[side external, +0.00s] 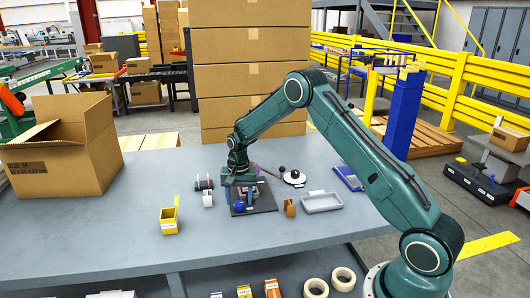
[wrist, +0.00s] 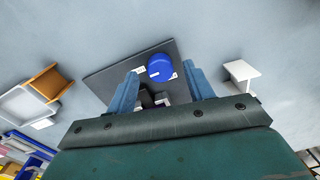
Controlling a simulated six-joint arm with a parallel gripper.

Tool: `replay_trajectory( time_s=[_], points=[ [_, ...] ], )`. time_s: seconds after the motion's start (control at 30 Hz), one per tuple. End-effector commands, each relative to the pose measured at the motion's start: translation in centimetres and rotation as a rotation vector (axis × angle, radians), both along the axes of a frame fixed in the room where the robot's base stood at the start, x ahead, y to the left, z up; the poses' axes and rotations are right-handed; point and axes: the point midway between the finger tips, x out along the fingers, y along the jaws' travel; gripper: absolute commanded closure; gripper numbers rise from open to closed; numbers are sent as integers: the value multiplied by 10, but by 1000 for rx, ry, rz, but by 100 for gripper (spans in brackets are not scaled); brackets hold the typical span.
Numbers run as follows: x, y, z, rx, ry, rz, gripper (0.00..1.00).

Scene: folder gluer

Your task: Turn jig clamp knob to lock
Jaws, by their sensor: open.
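The blue clamp knob (wrist: 160,68) is round with a small white mark on its face. It stands on the dark jig plate (wrist: 98,82), near the plate's edge. In the side external view the knob (side external: 239,205) shows at the front of the jig plate (side external: 266,201), below my wrist. My gripper (wrist: 161,72) is open, with one light-blue finger on each side of the knob in the wrist view. I cannot tell whether the fingertips reach the knob's height; no contact shows. Dark clamp parts between the fingers are partly hidden by my gripper. In the side external view my gripper (side external: 240,188) is over the jig.
A white bracket (side external: 208,200) stands left of the jig. An orange-brown holder (side external: 290,207) and grey tray (side external: 322,203) are on its right. A yellow bin (side external: 169,221) and open cardboard box (side external: 85,160) are farther left. The table's front is mostly clear.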

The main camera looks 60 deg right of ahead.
Motion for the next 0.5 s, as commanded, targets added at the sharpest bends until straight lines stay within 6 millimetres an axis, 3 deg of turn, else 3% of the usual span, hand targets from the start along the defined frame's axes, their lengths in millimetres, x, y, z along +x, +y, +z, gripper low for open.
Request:
replay_trajectory(
  time_s=[0.5],
  points=[
    [-1,-2,84,-1,-4,-1,48]
  ],
)
